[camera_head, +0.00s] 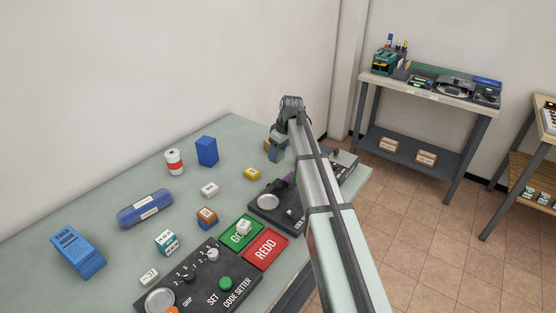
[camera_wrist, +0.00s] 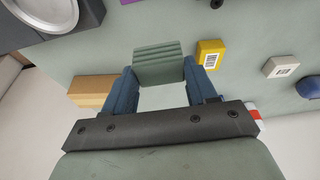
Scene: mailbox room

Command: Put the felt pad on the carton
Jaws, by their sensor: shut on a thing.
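My gripper (camera_wrist: 160,80) has its two blue fingers shut on a grey-green ridged block, which looks like the felt pad (camera_wrist: 158,62). In the head view my gripper (camera_head: 277,153) hangs over the back right part of the table, and the pad is hard to tell from the fingers. A tan box, likely the carton (camera_wrist: 92,88), lies just left of the fingers in the wrist view, apart from the pad. In the head view only an orange-brown edge of it (camera_head: 267,145) shows beside my gripper. The height of the pad above the table is unclear.
On the table (camera_head: 110,205) a yellow block (camera_head: 251,174), a white block (camera_head: 209,190), a blue box (camera_head: 207,151) and a red-and-white can (camera_head: 174,161) stand left of my gripper. A dark device with a round plate (camera_head: 275,205) is close in front.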

